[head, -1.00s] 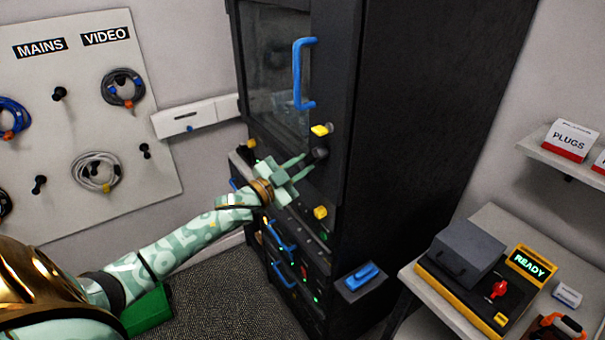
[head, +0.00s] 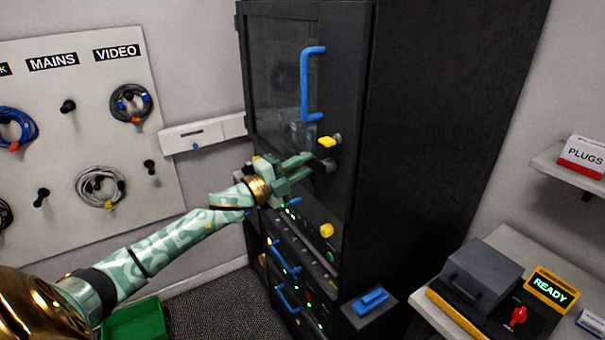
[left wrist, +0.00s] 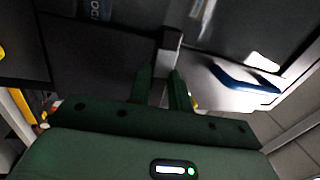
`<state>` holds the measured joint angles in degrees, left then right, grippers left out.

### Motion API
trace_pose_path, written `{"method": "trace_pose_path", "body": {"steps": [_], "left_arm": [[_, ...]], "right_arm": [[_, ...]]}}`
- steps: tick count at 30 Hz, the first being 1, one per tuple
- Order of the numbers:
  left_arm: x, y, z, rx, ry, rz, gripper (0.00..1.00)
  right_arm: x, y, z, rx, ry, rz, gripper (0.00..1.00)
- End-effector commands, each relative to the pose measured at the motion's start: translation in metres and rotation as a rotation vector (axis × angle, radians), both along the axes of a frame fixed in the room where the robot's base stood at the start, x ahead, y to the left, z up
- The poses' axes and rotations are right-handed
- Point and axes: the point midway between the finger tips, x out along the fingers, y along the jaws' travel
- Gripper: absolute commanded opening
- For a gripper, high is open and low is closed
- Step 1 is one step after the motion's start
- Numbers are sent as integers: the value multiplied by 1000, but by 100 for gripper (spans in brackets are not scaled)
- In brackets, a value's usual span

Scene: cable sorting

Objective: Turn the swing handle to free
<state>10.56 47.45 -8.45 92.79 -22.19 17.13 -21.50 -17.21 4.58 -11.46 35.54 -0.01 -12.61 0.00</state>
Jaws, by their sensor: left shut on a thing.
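The swing handle (head: 329,165) shows as a small dark piece on the edge of the tall black cabinet's door, between two yellow blocks (head: 327,142) (head: 327,230). My left gripper (head: 312,163) reaches it from the left and is shut on it. In the left wrist view the handle is a grey bar (left wrist: 170,45) running down between the two green fingers (left wrist: 163,88). The fingers hide part of the handle, so its exact angle is hard to tell. My right gripper is not in view.
The glass door has a blue pull handle (head: 306,85) above my gripper. A small ledge with a blue item (head: 370,300) juts out low on the cabinet. A bench with a READY display (head: 552,290) stands at the right. A cable board (head: 60,190) hangs at the left.

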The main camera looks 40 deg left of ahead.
Motion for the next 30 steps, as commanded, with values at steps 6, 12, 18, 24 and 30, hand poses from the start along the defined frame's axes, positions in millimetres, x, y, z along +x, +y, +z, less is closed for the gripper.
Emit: {"method": "trace_pose_path", "body": {"steps": [6,12,18,24,30], "left_arm": [[0,0,1,66,-25,-1,0],[0,0,3,88,-35,-1,0],[0,0,3,91,-36,-1,0],[0,0,3,90,-35,-1,31],[0,0,3,88,-35,0,41]], "right_arm": [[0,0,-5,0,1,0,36],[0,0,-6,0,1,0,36],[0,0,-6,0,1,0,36],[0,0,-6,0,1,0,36],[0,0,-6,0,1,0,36]]}}
